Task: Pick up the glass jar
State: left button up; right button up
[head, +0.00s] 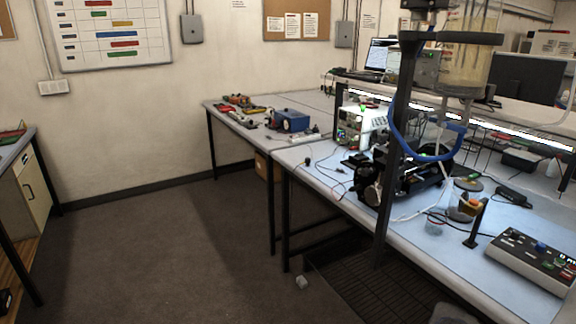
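A large clear cylinder (466,68) is held high on a dark post above the bench. Neither of my grippers is in view.
The right workbench (335,204) carries a dark pump-like machine (404,181), cables, and a control box (531,259) with buttons. A cabinet (32,180) stands at left. The middle floor is clear.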

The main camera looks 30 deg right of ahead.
aim_at(437, 216)
jog(key=z, duration=1.85)
